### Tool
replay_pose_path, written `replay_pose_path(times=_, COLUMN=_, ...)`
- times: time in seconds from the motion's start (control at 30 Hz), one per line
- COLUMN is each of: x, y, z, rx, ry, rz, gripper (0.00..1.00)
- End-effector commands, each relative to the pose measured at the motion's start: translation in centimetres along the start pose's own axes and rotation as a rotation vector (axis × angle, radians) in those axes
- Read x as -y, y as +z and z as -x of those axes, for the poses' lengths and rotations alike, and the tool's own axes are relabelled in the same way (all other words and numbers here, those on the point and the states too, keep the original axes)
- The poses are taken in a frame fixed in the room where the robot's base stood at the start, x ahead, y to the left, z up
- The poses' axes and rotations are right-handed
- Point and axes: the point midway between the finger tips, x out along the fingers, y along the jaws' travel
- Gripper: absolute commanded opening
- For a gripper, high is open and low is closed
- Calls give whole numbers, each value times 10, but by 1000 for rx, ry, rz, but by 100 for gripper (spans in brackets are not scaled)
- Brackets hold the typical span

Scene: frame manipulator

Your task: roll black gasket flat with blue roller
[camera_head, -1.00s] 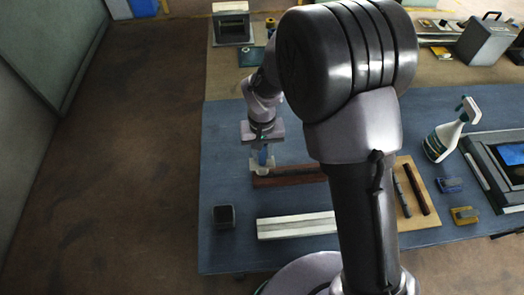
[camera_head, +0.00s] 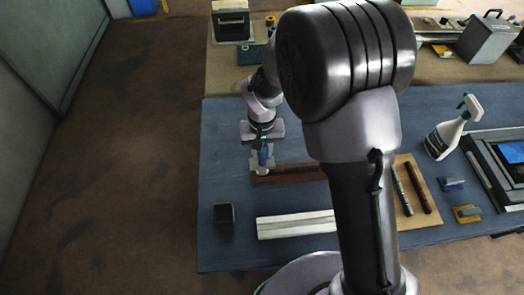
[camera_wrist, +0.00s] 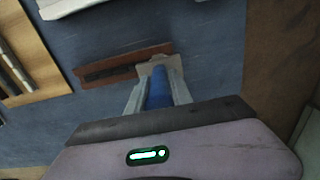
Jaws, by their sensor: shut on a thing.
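My gripper (camera_head: 262,160) is shut on the blue roller (camera_head: 263,154); in the wrist view the roller's blue handle (camera_wrist: 158,88) stands between my fingers. The roller's lower end is at the left end of a reddish-brown bar (camera_head: 262,180) on the blue mat. The black gasket (camera_head: 300,170) shows as a dark strip along the top of this bar, and it also shows in the wrist view (camera_wrist: 110,71). My arm hides the bar's right end in the head view. I cannot tell whether the roller touches the gasket.
A pale bar (camera_head: 290,226) lies in front of the brown bar. A small dark box (camera_head: 223,213) stands at the left front. The mat (camera_head: 222,130) left of my gripper is clear.

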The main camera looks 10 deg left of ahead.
Motion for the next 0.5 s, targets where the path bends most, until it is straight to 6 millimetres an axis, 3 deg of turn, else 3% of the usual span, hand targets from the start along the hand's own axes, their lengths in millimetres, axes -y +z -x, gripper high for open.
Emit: replay_pose_path(times=0.5, x=-33, y=0, z=-2, rx=2, ry=0, rz=-1, gripper=0)
